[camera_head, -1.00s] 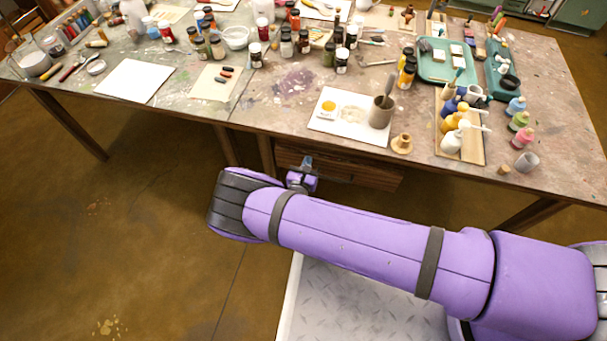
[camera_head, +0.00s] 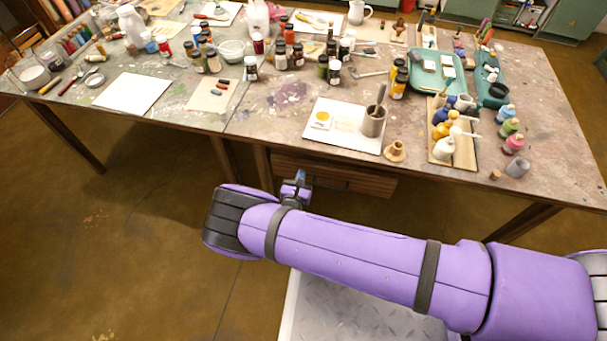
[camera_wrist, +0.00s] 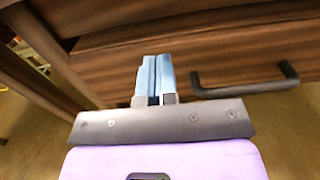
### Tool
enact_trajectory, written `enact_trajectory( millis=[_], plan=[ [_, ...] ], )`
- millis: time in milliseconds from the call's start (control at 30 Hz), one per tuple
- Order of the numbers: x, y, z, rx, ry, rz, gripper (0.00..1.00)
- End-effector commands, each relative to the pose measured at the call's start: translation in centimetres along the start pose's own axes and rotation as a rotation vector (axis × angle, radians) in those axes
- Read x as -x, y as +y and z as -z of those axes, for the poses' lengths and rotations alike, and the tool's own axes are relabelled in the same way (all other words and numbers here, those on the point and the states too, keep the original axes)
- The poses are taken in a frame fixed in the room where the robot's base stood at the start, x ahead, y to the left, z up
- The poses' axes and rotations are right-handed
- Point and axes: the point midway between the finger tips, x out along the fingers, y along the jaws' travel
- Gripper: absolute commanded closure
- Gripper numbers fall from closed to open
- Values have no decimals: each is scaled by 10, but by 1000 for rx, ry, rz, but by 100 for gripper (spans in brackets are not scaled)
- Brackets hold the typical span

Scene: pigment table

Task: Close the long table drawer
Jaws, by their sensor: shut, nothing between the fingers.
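The long wooden drawer (camera_head: 372,183) sits under the front edge of the table (camera_head: 270,125). Its brown front shows just below the tabletop, partly hidden by my gripper; how far it stands out is hard to tell. In the wrist view the drawer front (camera_wrist: 225,62) fills the middle, with a dark bar handle (camera_wrist: 247,87) to the right of my fingers. My gripper (camera_wrist: 153,70) has its two blue fingers together, empty, pointing at the drawer front left of the handle. I cannot tell whether they touch it. In the head view my gripper (camera_head: 300,176) is small beside the drawer's left part.
The tabletop holds paint bottles, a white board with a grey cup (camera_head: 373,121), a wooden rack of bottles (camera_head: 466,155) and a teal tray (camera_head: 428,88). A table leg (camera_head: 520,222) stands at right. The floor left of my arm is clear.

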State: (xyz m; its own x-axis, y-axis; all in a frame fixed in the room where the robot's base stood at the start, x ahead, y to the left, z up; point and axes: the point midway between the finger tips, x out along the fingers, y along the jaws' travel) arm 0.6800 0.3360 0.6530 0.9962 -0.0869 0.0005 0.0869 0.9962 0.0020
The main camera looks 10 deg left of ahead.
Motion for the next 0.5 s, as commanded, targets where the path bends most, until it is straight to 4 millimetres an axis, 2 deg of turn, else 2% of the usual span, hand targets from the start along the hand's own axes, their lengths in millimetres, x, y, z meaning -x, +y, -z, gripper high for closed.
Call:
enact_trajectory(
  millis=[300, 500],
  plan=[
    [65, 2, 1, 2, 1, -1, 100],
    [94, 2, 1, 2, 1, 0, 100]
  ],
)
